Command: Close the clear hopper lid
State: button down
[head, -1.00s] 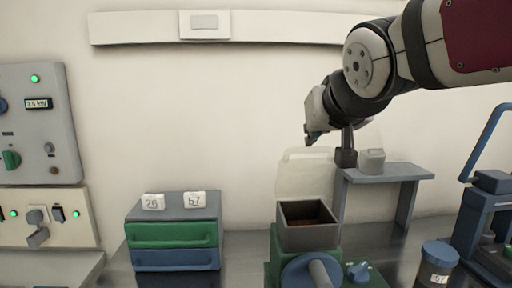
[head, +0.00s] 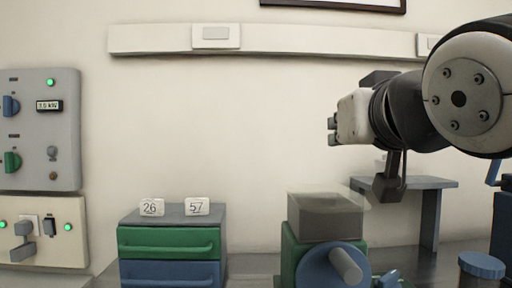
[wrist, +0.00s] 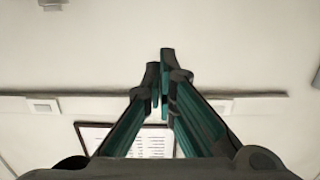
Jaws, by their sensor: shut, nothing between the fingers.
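The grey square hopper (head: 325,222) sits on top of the green machine (head: 290,255) in the head view. The clear lid (head: 328,198) lies roughly flat across the hopper's top, its pale edge reaching past the right side. Whether it touches the rim all round I cannot tell. My gripper (head: 333,131) is above the hopper and apart from the lid, pointing left. In the wrist view its fingers (wrist: 160,75) are together with nothing between them, against the wall. The hopper and lid are out of the wrist view.
A drawer unit (head: 172,240) with number tags 26 and 57 stands left of the machine. A grey shelf stand (head: 430,205) is behind it to the right, below my arm. A blue-lidded jar (head: 482,266) is at lower right. Control panels (head: 40,130) are on the left wall.

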jog(key=shift+s+f+b, duration=0.55)
jog(key=shift+f+b, duration=0.3)
jog(key=shift+b, duration=0.2)
jog(key=b, duration=0.7)
send_near(325, 196)
notch_tip(325, 196, up, 2)
jog(key=w+d, duration=0.1)
jog(key=w, duration=0.2)
jog(key=shift+s+d+f+b, duration=0.1)
jog(key=shift+s+f+b, duration=0.05)
jog(key=shift+f+b, duration=0.5)
jog(key=shift+s+d+f+b, duration=0.15)
jog(key=shift+f+b, duration=0.3)
jog(key=shift+b, duration=0.4)
jog(key=shift+a, duration=0.15)
